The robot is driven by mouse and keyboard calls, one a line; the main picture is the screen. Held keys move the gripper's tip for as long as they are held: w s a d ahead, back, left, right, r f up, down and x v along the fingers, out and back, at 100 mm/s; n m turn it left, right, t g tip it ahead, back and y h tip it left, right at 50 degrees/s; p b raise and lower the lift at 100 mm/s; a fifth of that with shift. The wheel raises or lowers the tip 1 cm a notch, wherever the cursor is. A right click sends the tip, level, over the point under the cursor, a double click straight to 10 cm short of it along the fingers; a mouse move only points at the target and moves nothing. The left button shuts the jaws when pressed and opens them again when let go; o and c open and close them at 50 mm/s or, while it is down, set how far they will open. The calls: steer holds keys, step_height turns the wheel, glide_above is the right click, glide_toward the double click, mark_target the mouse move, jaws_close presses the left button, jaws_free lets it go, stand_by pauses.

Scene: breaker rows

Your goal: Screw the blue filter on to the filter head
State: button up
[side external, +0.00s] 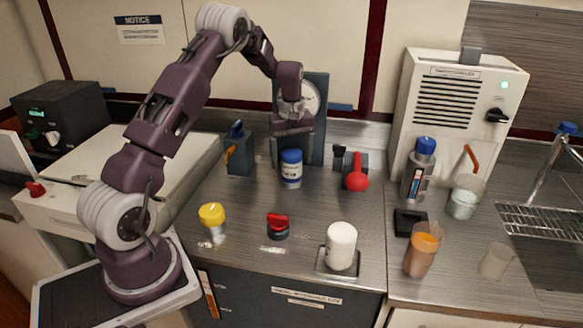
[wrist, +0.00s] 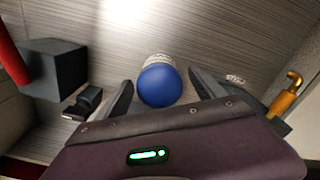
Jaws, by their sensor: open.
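The blue filter (side external: 291,170), a white canister with a rounded blue top and a printed label, stands upright on the metal counter in front of a dark upright panel (side external: 317,135) with a round gauge. My gripper (side external: 292,133) is just above it, pointing down, open and empty. In the wrist view the filter's blue top (wrist: 159,85) lies between the spread fingers of my gripper (wrist: 160,78), with space on both sides. I cannot tell which fitting is the filter head; my gripper hides part of the panel.
A dark block with an orange lever (side external: 238,155) stands left of the filter, and a block with a red handle (side external: 356,178) right. A yellow-capped jar (side external: 212,220), a red knob (side external: 278,226) and a white cylinder (side external: 341,246) stand in front. Counter between is clear.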

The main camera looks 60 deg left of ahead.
mark_target(292, 151)
steer(key=shift+r, duration=1.45)
steer(key=shift+r, duration=0.1)
steer(key=shift+c, duration=0.3)
step_height(292, 151, up, 6)
steer(key=n, duration=0.8)
steer(key=shift+n, duration=0.4)
steer(key=shift+f, duration=0.25)
step_height(292, 151, down, 8)
steer(key=shift+f, duration=0.2)
